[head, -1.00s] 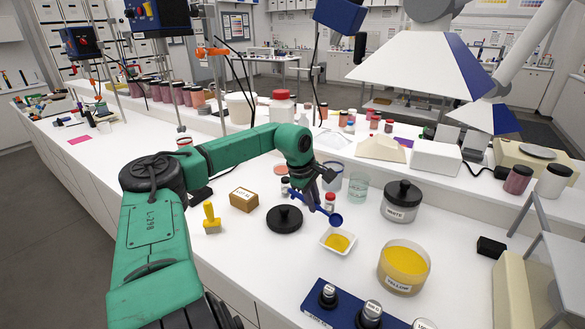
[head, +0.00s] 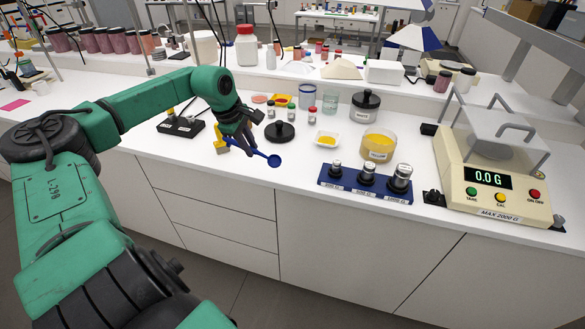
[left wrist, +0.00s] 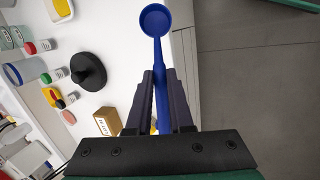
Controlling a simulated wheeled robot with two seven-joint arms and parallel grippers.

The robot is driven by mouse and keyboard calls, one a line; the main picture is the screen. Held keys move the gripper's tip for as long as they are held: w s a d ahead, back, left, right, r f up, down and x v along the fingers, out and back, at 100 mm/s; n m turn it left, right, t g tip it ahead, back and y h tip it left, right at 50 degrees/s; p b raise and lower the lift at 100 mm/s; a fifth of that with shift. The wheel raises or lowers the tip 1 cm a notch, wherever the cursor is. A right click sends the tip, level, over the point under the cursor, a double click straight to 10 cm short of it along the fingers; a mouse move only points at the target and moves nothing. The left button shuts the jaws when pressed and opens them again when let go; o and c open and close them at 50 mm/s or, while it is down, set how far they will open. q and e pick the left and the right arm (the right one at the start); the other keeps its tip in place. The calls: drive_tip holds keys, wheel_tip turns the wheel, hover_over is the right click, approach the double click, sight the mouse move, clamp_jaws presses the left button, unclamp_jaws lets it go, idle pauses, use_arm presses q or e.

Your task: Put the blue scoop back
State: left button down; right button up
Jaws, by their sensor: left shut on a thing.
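My left gripper (head: 246,143) is shut on the handle of the blue scoop (head: 274,160). In the left wrist view the scoop's round bowl (left wrist: 155,20) points away from the fingers, and its handle runs between them (left wrist: 160,78). The bowl looks empty and shows near the bench's front edge. A clear cup with a blue rim (head: 307,95) stands farther back; it also shows in the left wrist view (left wrist: 22,72). My right gripper is not in view.
A black lid (head: 280,133) lies flat behind the scoop. A blue weight block (head: 335,186) and a balance (head: 520,190) reading 0.0 G stand at the right. Small jars (head: 312,116) and a glass beaker (head: 330,104) stand behind. A cardboard box (left wrist: 106,121) sits near the gripper.

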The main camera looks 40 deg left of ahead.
use_arm(q)
drive_tip(key=shift+w+d+f+m, duration=0.4)
drive_tip(key=shift+w+d+f, duration=0.15)
drive_tip(key=shift+w, duration=0.2)
drive_tip(key=s+d+f+m+g+h, duration=0.1)
drive_tip(key=d+f+m, duration=0.3)
drive_tip(key=d, duration=0.5)
drive_tip(key=s+d+f+m+g+h, duration=0.1)
drive_tip(key=s+d+f+m, duration=0.3)
drive_tip(key=d+m, duration=0.5)
drive_tip(key=s+d+f+m+g+h, duration=0.1)
drive_tip(key=s+d+f+m+g, duration=0.1)
drive_tip(key=d+m, duration=0.5)
drive_tip(key=d+f+g, duration=0.1)
drive_tip(key=d+f, duration=0.1)
drive_tip(key=d, duration=0.1)
drive_tip(key=shift+s+d+f, duration=0.25)
drive_tip(key=shift+s+d, duration=0.05)
drive_tip(key=shift+s, duration=0.1)
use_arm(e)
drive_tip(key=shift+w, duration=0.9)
